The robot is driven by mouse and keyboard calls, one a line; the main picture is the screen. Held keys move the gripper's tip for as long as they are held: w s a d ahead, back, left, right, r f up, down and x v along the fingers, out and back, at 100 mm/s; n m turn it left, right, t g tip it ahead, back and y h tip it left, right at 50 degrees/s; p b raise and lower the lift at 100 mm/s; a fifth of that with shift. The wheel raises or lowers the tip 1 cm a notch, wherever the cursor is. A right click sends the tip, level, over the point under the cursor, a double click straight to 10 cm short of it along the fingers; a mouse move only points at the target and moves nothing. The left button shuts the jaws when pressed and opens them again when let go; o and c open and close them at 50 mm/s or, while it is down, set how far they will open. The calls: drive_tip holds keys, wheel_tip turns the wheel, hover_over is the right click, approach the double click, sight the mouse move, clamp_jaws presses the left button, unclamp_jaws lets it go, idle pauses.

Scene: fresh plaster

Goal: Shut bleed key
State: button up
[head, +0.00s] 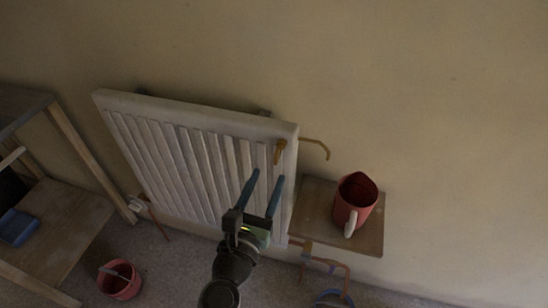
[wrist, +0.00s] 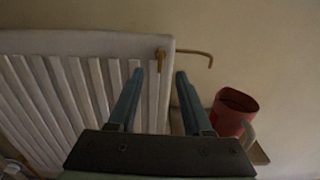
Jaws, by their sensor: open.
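The bleed key (head: 280,150) is a small brass piece at the upper right corner of the white radiator (head: 190,165), by a thin brass pipe that bends off to the right. In the wrist view my gripper (wrist: 162,75) also shows empty. The fingertips look apart from the key; the exact gap is hard to tell.
A red jug (head: 355,200) with a pale handle stands on a small wooden shelf (head: 310,205) right of the radiator. A wooden bench (head: 75,212) stands at the left, with a red bucket (head: 119,281) on the floor. The wall above is bare.

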drive_tip(key=v, duration=0.6)
drive_tip(key=shift+s, duration=0.35)
drive_tip(key=shift+a, duration=0.1)
drive_tip(key=a+r+n+t+y+p, duration=0.25)
drive_tip(key=r+n+t+y, duration=0.25)
drive_tip(key=r+n, duration=1.1)
drive_tip(key=a+r+n+t+y+p, duration=0.25)
drive_tip(key=r+n+t+y, duration=0.4)
drive_tip(key=r, duration=1.85)
drive_tip(key=s+d+r+n+h+p, duration=0.2)
drive_tip(key=s+d+r+n+h, duration=0.1)
drive_tip(key=r+n, duration=0.5)
drive_tip(key=s+d+r+n+g+h+p, duration=0.1)
drive_tip(key=s+d+r+n+h+p, duration=0.1)
drive_tip(key=r+n, duration=0.7)
drive_tip(key=s+d+h, duration=0.1)
drive_tip(key=d, duration=0.1)
drive_tip(key=shift+d, duration=0.35)
